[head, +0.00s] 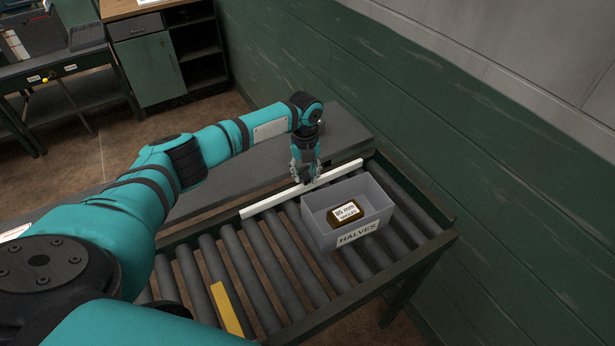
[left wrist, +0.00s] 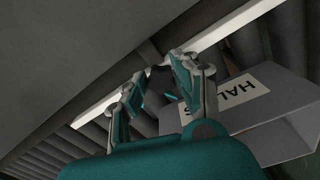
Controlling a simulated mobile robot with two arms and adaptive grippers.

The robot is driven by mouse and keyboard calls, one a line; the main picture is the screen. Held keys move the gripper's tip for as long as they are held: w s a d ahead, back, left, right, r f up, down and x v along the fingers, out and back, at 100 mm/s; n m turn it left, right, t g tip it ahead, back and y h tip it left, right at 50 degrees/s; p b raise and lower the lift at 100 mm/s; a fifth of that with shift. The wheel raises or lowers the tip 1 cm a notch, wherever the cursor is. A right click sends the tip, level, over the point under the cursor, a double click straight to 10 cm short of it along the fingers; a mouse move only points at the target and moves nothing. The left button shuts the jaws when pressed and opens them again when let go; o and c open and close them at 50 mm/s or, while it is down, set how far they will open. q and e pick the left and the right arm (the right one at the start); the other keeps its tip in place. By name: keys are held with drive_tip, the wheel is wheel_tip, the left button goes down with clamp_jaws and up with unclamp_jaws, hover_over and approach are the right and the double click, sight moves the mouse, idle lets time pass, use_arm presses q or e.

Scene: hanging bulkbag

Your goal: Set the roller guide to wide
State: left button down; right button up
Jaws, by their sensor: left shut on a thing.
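The roller guide, a long white bar (head: 262,205), lies slantwise across the rollers near the far side of the conveyor. It also shows in the left wrist view (left wrist: 215,33). My left gripper (head: 306,180) reaches down at the bar from the far side, just behind the grey bin. In the left wrist view its two fingers (left wrist: 157,70) are closed in on the guide at its middle. The exact grip point is partly hidden by the fingers. My right gripper is not in view.
A grey bin (head: 324,239) labelled HALVES stands on the rollers close in front of the guide, holding a dark block (head: 345,213) labelled 85 mm. A yellow bar (head: 227,310) lies nearer on the rollers. A green wall (head: 440,110) bounds the right.

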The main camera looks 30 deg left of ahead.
sight(304, 174)
use_arm(q)
drive_tip(key=c, duration=1.3)
unclamp_jaws()
drive_tip(key=shift+w+a+r, duration=0.2)
drive_tip(key=shift+a, duration=0.05)
drive_tip(key=o, duration=0.3)
drive_tip(key=shift+f, duration=0.15)
drive_tip(key=shift+r, duration=0.4)
wheel_tip(304, 174, up, 11)
drive_tip(key=shift+r, duration=0.1)
drive_tip(key=shift+s, duration=0.1)
